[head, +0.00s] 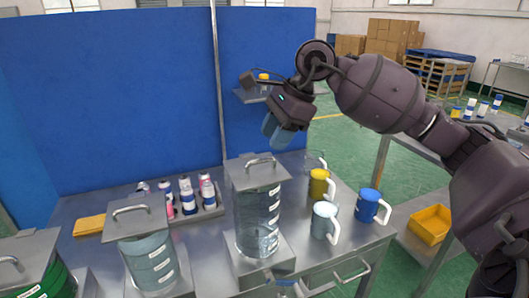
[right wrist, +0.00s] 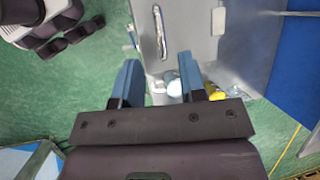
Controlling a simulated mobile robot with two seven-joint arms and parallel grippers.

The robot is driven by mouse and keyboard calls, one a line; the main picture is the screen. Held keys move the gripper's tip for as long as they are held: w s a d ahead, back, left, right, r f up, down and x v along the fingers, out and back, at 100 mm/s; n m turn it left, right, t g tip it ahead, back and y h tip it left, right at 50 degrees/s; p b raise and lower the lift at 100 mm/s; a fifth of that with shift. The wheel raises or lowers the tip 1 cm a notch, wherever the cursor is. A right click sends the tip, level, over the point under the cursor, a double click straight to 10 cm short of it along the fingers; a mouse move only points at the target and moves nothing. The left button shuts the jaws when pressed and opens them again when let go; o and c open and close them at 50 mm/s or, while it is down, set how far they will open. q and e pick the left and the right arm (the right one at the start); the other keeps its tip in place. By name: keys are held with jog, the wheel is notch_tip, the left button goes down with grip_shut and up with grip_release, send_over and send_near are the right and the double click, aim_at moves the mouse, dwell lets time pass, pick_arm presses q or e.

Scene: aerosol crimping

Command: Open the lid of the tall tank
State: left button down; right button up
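The tall tank (head: 257,222) is a clear cylinder with labelled bands, standing on the metal table in the head view. Its square grey lid (head: 240,178) lies flat on top, with a metal loop handle (head: 260,161) standing up. My right gripper (head: 276,133) hangs in the air above and behind the lid, apart from it. In the right wrist view its two blue fingers (right wrist: 158,76) are spread, with nothing held between them. My left gripper is in neither view.
Shorter lidded tanks (head: 150,258) stand to the left. Behind are small bottles (head: 187,196) in a rack. To the right are a yellow mug (head: 318,186), a white mug (head: 324,222) and a blue mug (head: 368,206). A blue partition (head: 110,90) stands behind the table.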

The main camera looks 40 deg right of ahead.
aim_at(264, 160)
jog(key=shift+x, duration=2.75)
jog(key=shift+r, duration=0.1)
grip_shut()
